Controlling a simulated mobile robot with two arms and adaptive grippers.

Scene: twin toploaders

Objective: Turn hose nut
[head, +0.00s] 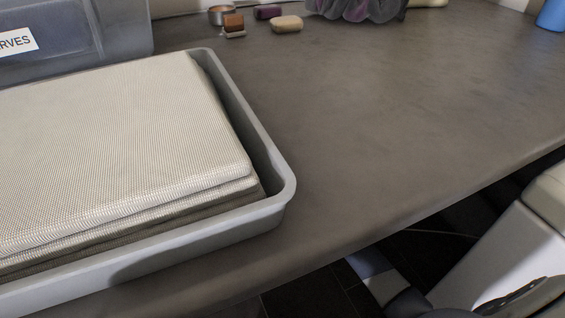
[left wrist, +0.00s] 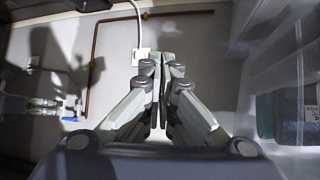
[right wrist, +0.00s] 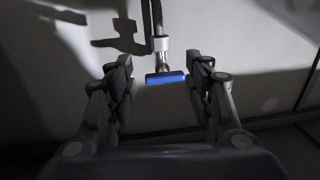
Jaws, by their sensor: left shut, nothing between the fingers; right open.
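In the right wrist view a dark hose or pipe comes down from the top to a pale metal collar (right wrist: 161,44), which looks like the hose nut. Below it is a bright blue bar-shaped handle (right wrist: 165,78). My right gripper (right wrist: 163,68) is open, with the blue handle in the gap between its fingers as seen from the wrist; I cannot tell the depth or any contact. In the left wrist view my left gripper (left wrist: 163,62) is shut and empty, in front of a pale wall. Neither gripper shows in the head view.
The head view shows a grey counter (head: 400,110) with a grey tray (head: 277,205) of folded cloths and a clear bin (head: 110,30). A copper pipe (left wrist: 93,50) runs along the wall in the left wrist view.

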